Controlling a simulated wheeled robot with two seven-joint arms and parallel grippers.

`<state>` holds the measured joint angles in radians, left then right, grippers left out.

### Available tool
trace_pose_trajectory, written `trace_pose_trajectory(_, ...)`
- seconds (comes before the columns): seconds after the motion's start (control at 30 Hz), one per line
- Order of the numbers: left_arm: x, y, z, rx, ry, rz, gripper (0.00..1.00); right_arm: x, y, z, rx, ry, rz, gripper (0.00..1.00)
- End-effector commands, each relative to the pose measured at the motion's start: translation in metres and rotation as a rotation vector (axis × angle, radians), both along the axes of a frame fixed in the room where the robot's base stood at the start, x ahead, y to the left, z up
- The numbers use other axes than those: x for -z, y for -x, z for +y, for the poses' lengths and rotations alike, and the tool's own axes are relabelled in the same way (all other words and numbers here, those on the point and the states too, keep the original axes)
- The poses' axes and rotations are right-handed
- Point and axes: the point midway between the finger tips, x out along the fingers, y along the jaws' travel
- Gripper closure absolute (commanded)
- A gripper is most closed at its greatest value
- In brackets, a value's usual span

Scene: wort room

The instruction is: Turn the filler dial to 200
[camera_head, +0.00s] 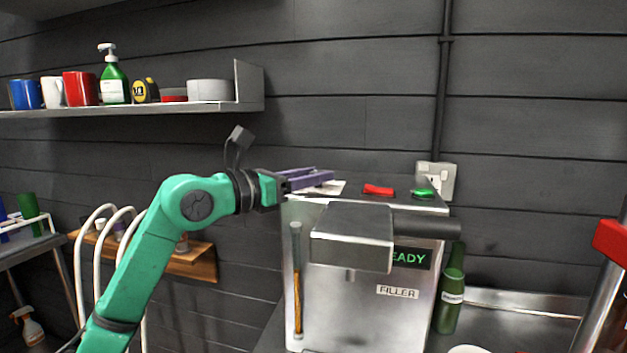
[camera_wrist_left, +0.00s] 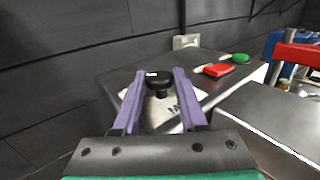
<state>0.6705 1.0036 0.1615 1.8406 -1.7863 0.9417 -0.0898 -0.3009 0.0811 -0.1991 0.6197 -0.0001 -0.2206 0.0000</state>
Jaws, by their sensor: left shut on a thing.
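The filler (camera_head: 330,275) is a grey metal machine with a green lit display (camera_head: 410,257) on its front, of which "EADY" shows, and a "FILLER" label below. The filler dial (camera_wrist_left: 159,83) is a black knob with a short white mark, on the machine's top over a pale plate (camera_wrist_left: 160,115) with partly hidden dark lettering. My left gripper (camera_head: 312,178) has purple fingers and is shut on the dial; the wrist view shows one finger on each side of it (camera_wrist_left: 158,88). In the head view the fingers hide the dial. No dial numbers are readable. My right gripper is not in view.
A red button (camera_head: 378,190) and a green button (camera_head: 423,192) sit on the machine's top, right of the dial. A wall socket (camera_head: 436,180) is behind. A green bottle (camera_head: 450,295) stands at right. A shelf (camera_head: 150,109) with mugs hangs upper left.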

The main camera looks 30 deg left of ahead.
Motion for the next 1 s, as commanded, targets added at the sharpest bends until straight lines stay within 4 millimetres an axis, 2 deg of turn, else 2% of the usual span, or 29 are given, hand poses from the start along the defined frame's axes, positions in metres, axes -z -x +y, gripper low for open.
trace_pose_trajectory(0.27,-0.003,-0.003,0.005,0.252,0.007,0.002,1.0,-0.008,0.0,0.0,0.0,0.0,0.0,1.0)
trace_pose_trajectory(0.7,-0.008,-0.007,0.008,0.634,0.005,0.0,1.0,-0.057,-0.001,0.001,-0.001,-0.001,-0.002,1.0)
trace_pose_trajectory(1.0,-0.005,-0.009,0.009,0.778,0.002,-0.003,1.0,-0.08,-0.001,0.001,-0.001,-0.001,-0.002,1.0)
